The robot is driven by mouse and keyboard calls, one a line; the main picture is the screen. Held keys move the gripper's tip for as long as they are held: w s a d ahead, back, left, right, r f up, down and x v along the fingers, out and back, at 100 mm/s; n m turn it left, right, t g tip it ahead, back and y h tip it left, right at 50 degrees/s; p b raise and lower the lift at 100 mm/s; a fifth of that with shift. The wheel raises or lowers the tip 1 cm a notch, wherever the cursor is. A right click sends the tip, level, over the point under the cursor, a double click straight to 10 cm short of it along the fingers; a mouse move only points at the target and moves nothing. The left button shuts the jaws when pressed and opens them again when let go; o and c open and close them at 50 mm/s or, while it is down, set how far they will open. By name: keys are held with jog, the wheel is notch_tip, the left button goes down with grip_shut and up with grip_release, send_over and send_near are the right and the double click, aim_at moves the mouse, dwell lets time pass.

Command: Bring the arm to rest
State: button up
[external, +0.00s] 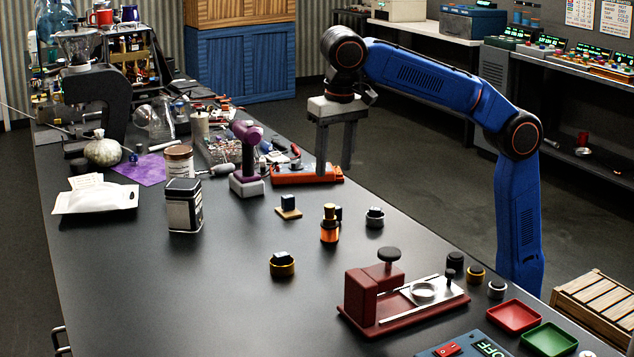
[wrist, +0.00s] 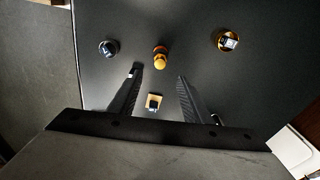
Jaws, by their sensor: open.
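My gripper (external: 335,150) hangs from my blue arm, pointing down in the air above the far right part of the dark table (external: 150,290). Its two fingers are apart with nothing between them. In the wrist view my gripper (wrist: 158,100) is also open, its fingers reaching over the dark table top. A small block on a tan square base (wrist: 154,102) shows between the fingers, well below them on the table. That same block on its tan base (external: 288,208) stands near the table's middle in the external view.
Near the middle stand an orange and brass piece (external: 329,225), a silver-ringed piece (external: 374,217) and a gold-ringed piece (external: 282,265). A dark red fixture (external: 372,296) is at the front. A purple tool (external: 246,160) and orange box (external: 305,174) stand behind. The left front table is clear.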

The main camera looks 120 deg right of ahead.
dwell(0.3)
jog(key=s+a+f+n+y, duration=0.1)
jog(key=s+a+f+n, duration=0.3)
jog(key=s, duration=0.5)
jog(key=s+a+f+n+t, duration=0.1)
jog(key=s+a+f+n, duration=0.2)
jog(key=s+a, duration=0.45)
jog(key=s+a+f+n+y, duration=0.1)
jog(key=s+a+f+n, duration=0.25)
jog(key=s, duration=0.75)
jog(key=s+f+n+t, duration=0.1)
jog(key=s+f+n, duration=0.1)
jog(key=f, duration=1.1)
jog(key=s+f+n+t, duration=0.2)
jog(key=f+n, duration=0.2)
jog(key=f, duration=0.9)
jog(key=shift+s+d+t+h, duration=0.15)
jog(key=shift+d+t+h, duration=0.15)
jog(key=shift+d, duration=0.15)
